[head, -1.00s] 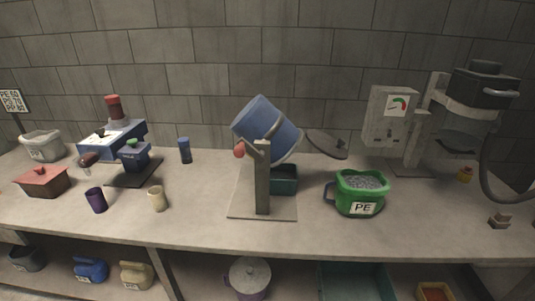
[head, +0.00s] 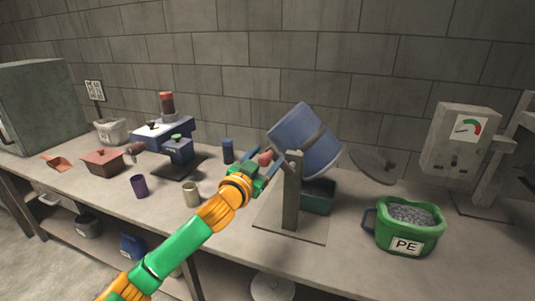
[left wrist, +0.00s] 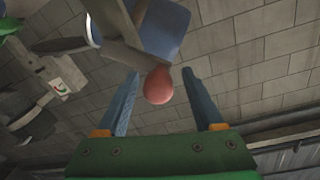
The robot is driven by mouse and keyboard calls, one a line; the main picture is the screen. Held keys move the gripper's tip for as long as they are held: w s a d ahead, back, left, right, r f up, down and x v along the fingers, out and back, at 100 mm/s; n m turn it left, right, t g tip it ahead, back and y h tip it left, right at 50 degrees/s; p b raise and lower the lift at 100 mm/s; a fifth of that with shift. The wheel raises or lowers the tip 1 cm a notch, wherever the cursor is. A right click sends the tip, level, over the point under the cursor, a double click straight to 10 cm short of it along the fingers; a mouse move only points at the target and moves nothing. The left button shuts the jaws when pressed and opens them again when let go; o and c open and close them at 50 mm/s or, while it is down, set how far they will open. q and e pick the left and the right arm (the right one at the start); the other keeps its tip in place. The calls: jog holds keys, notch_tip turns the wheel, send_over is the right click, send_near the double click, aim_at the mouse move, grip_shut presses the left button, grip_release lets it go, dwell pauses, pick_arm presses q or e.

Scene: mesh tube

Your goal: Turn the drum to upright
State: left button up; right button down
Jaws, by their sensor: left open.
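The blue drum (head: 308,138) hangs tilted on a grey stand (head: 291,190) on the bench. A red knob (head: 265,157) sits at the left side of the stand. My left gripper (head: 268,169) is at the knob, with its fingers pointing toward the stand. In the left wrist view, the open fingers (left wrist: 158,100) stand on either side of the red knob (left wrist: 158,86), with gaps between them and it. The drum (left wrist: 163,28) shows beyond the knob there. My right gripper is in neither view.
A green bucket of grey pellets marked PE (head: 408,226) stands right of the stand. A dark green bin (head: 319,196) is under the drum. A cream cup (head: 191,194), purple cup (head: 139,186) and blue cup (head: 228,151) stand left. A grey lid (head: 375,165) is behind.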

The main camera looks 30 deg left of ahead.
pick_arm(q)
jog(key=shift+w+d, duration=0.15)
jog(key=shift+w, duration=0.05)
jog(key=c, duration=0.5)
grip_shut()
dwell(0.8)
